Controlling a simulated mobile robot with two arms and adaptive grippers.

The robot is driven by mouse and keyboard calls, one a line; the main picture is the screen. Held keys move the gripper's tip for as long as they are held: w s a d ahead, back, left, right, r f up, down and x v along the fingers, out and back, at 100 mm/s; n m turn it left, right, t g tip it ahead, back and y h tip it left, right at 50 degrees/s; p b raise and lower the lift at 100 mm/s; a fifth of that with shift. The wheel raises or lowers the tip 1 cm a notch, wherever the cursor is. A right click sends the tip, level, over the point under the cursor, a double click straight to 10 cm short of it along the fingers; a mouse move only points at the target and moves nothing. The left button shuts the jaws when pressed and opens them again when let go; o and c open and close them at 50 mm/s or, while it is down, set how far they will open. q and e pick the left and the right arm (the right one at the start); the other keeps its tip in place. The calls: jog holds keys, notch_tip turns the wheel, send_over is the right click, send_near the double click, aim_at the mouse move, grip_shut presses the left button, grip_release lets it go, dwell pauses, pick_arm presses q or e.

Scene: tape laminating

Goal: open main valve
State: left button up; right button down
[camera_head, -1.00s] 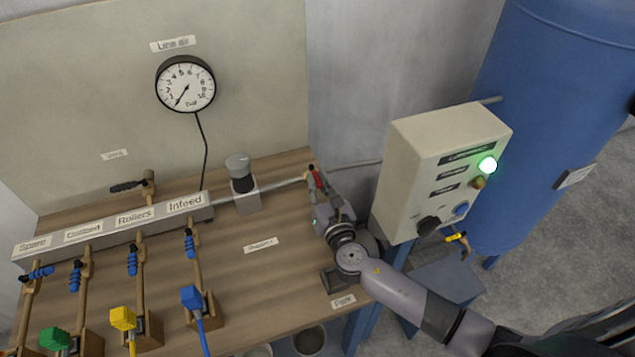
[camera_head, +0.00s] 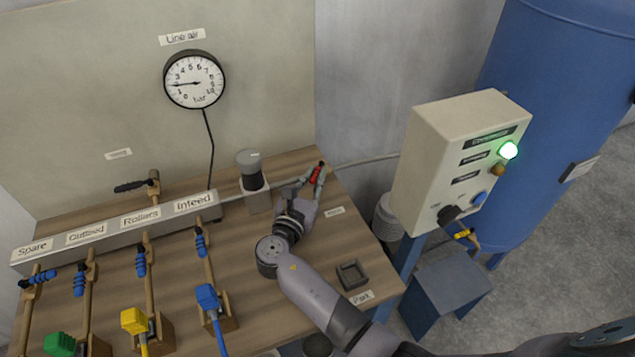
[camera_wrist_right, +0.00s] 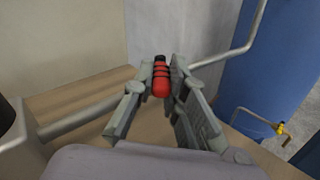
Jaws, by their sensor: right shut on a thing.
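The main valve's red handle (camera_head: 317,173) sits on the air pipe at the back right of the wooden bench. It also shows in the right wrist view (camera_wrist_right: 161,79), between the fingers. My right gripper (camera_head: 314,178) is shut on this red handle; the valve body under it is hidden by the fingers. My left gripper is not in view.
A grey filter with a dark cap (camera_head: 252,172) stands left of my right gripper. The manifold (camera_head: 120,232) with blue-handled valves lies further left. The control box (camera_head: 460,165) with a lit green lamp stands right of the bench. An empty square tray (camera_head: 352,274) lies near the front right.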

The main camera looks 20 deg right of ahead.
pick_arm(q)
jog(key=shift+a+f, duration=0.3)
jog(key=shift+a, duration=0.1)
pick_arm(e)
jog(key=shift+w+a+f+m+g+h, duration=0.1)
jog(key=shift+m+g+h, duration=0.2)
jog(key=shift+h, duration=0.1)
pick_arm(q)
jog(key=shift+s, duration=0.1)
pick_arm(e)
jog(key=c, duration=1.6)
grip_release()
